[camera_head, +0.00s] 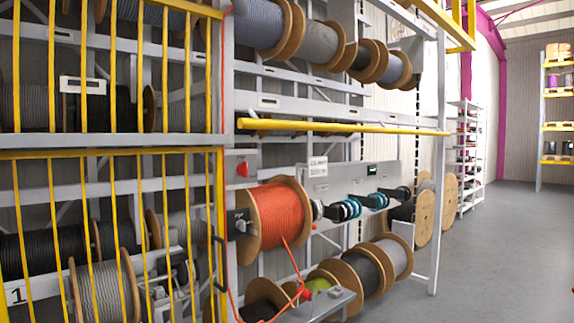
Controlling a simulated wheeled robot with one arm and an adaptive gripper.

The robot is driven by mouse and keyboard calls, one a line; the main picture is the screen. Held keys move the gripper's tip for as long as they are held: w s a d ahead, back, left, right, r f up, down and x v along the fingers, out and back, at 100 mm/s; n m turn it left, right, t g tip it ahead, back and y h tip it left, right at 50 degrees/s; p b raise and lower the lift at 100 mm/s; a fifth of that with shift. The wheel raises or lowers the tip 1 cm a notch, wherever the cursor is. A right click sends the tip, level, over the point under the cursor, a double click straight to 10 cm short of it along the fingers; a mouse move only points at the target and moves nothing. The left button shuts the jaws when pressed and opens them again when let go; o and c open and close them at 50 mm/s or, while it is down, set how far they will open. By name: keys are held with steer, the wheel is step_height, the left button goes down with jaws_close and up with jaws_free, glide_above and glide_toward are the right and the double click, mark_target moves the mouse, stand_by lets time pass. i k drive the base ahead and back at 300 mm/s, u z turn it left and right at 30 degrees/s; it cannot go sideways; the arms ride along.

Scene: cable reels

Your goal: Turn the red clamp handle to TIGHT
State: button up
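A small red part (302,291) with short arms sits low at the front of the reel rack, beside a yellow-green coil (318,285) and above a grey plate. It may be the clamp handle, but it is too small to be sure. A second red piece, knob-like (242,169), is on a grey plate above the orange cable reel (275,217). I can read no TIGHT mark near either. An orange cable hangs from the reel down to the lower red part. My gripper is not in view.
A yellow-barred cage (217,240) with reels fills the left. A yellow horizontal bar (340,127) crosses above the orange reel. A white sign (318,166) is on the grey panel. Wooden reels stand low near the rack post (437,200). The grey floor (490,255) at right is mostly clear.

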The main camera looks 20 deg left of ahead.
mark_target(242, 169)
steer(key=u, duration=0.15)
steer(key=i, duration=0.9)
steer(key=u, duration=1.2)
steer(key=i, duration=0.7)
steer(key=u, duration=0.75)
